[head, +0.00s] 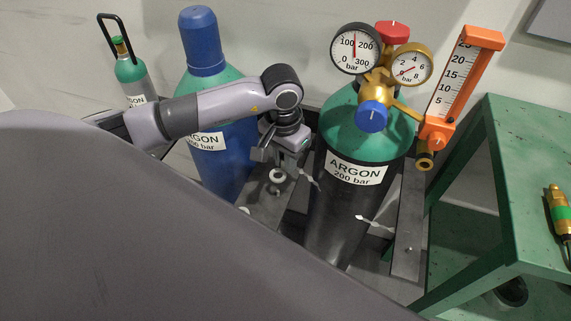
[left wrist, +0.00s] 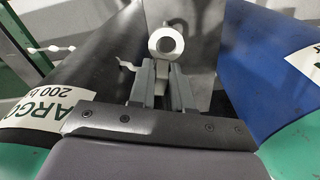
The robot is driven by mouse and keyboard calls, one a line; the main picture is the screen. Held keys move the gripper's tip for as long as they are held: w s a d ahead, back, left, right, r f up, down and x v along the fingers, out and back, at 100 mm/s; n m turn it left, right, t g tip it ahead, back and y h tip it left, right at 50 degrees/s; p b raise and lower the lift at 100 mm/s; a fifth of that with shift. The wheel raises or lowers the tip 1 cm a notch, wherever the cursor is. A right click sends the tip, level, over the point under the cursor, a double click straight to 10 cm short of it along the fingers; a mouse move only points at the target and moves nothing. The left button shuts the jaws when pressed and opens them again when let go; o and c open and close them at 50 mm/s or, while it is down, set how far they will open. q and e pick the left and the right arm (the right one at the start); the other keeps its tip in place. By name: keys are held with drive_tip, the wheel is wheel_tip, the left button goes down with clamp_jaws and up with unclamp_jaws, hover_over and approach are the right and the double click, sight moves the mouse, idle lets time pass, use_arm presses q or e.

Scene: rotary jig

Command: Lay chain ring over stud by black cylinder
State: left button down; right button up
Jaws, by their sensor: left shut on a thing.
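My left gripper (head: 284,162) reaches down between the blue cylinder (head: 228,165) and the black cylinder (head: 335,215), which has a green shoulder. In the left wrist view its fingers (left wrist: 163,84) are shut on the pale chain ring (left wrist: 154,42), which sticks out beyond the tips. The ring also shows in the head view (head: 277,175), over a grey plate (head: 262,208). Pale chain pieces show beside the black cylinder, at its left (head: 308,180) and its right (head: 372,222). I cannot tell whether a stud lies behind the ring. My right gripper is not in view.
Gauges (head: 355,48) and a blue knob (head: 372,115) top the black cylinder. An orange flow meter (head: 463,85) stands right of it. A green bench (head: 510,190) is at the right. A small green cylinder (head: 133,75) stands at the back left. The gap between the large cylinders is narrow.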

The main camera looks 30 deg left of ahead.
use_arm(q)
drive_tip(key=b, duration=0.3)
hover_over(286, 188)
wheel_tip(286, 188, down, 5)
drive_tip(key=shift+s+f, duration=0.1)
drive_tip(key=shift+s, duration=0.05)
drive_tip(key=shift+f, duration=0.75)
drive_tip(key=shift+f+b, duration=0.55)
drive_tip(key=shift+b, duration=0.25)
drive_tip(key=c, duration=1)
unclamp_jaws()
wheel_tip(286, 188, up, 6)
drive_tip(key=shift+s+r+p, duration=0.1)
drive_tip(key=shift+r+p, duration=0.15)
drive_tip(key=shift+p, duration=0.05)
drive_tip(key=shift+r, duration=0.35)
drive_tip(key=shift+s, duration=0.1)
